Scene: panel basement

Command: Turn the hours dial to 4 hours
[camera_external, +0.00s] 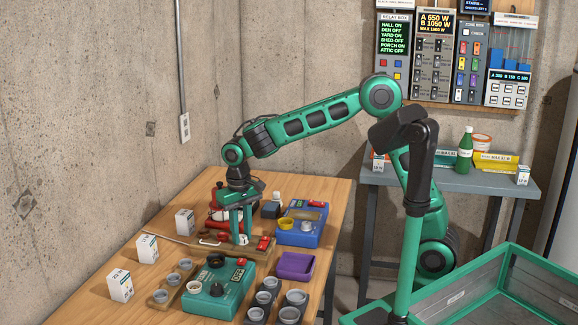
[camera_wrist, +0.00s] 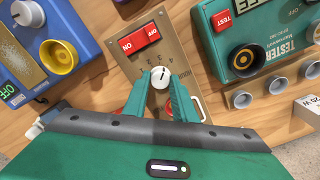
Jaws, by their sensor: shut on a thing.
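The hours dial (camera_wrist: 160,77) is a small white round knob on a brown wooden timer panel (camera_wrist: 178,48). Numerals are printed around the dial, with 4 among them on the far side. A short dark mark shows on its face, but I cannot read exactly which numeral it points to. My gripper (camera_wrist: 160,88) is shut on the dial, one green finger on each side. In the external view my gripper (camera_external: 241,238) reaches straight down to this panel, and its fingers hide the dial there.
A red ON/OFF switch (camera_wrist: 140,38) sits just beyond the dial. A green tester (camera_wrist: 245,45) with a TEST button and a blue device (camera_wrist: 38,55) with a yellow knob flank the panel. A purple tray (camera_external: 296,266) and several white boxes stand on the table.

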